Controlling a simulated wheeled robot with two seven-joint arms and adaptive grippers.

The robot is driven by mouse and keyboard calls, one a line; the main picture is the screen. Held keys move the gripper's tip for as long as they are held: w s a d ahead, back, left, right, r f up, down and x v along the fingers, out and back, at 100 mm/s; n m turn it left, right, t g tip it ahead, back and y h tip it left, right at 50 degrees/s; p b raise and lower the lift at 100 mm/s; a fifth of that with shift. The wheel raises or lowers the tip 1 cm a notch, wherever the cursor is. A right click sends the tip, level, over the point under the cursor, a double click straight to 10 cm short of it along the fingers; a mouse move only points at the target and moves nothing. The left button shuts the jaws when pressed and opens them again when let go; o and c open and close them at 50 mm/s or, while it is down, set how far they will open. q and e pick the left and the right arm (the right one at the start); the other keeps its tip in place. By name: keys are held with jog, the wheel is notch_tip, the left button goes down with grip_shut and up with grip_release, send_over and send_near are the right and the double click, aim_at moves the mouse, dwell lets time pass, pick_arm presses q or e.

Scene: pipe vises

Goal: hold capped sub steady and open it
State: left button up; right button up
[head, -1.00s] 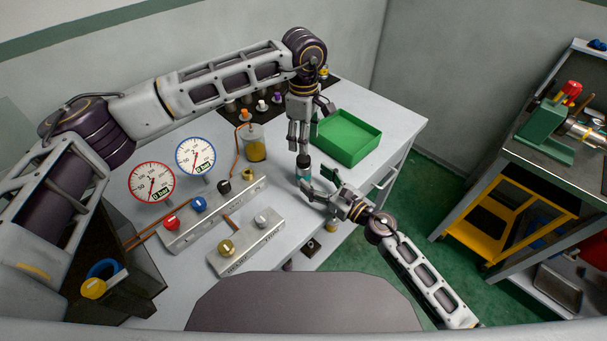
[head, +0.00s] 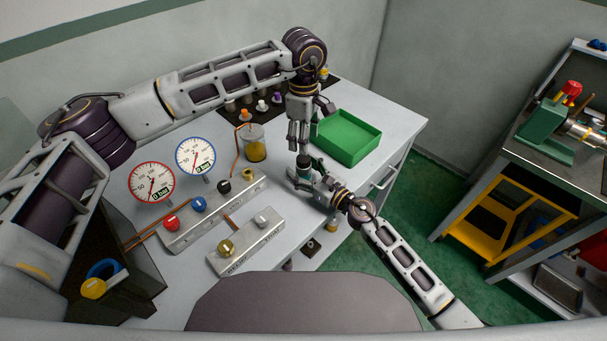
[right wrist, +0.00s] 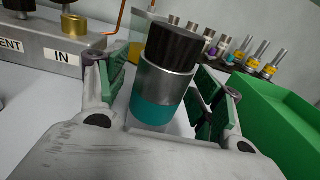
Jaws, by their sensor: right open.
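The capped sub (right wrist: 164,85) stands upright on the bench, a grey metal cylinder with a teal lower band and a ribbed black cap (right wrist: 174,44). In the head view the sub (head: 304,172) is small and partly hidden by my right gripper (head: 306,183). In the right wrist view the open green-padded fingers of my right gripper (right wrist: 158,90) stand on both sides of the sub, with a gap visible on the right. My left gripper (head: 298,146) points down just above the cap; its fingers are too small to judge.
A green tray (head: 348,153) lies right of my left gripper. Two gauges (head: 152,182) and valve blocks (head: 245,250) stand to the left. A jar (head: 255,150) and a dark rack of fittings (head: 262,106) are behind. The bench's right front edge is close.

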grip_shut()
pick_arm(q)
jog(key=shift+s+d+f, duration=0.1)
jog(key=shift+s+f, duration=0.05)
jog(key=shift+f, duration=0.15)
jog(key=shift+d, duration=0.1)
jog(key=m, duration=0.4)
jog(key=shift+r, duration=0.2)
jog(key=m, duration=0.4)
jog(key=shift+r+m, duration=0.1)
jog(key=shift+m, duration=0.3)
jog(key=m, duration=0.4)
jog(key=shift+w+m, duration=0.2)
jog(key=shift+m, duration=0.1)
jog(key=shift+a+m, duration=0.2)
jog(key=shift+m, duration=2.1)
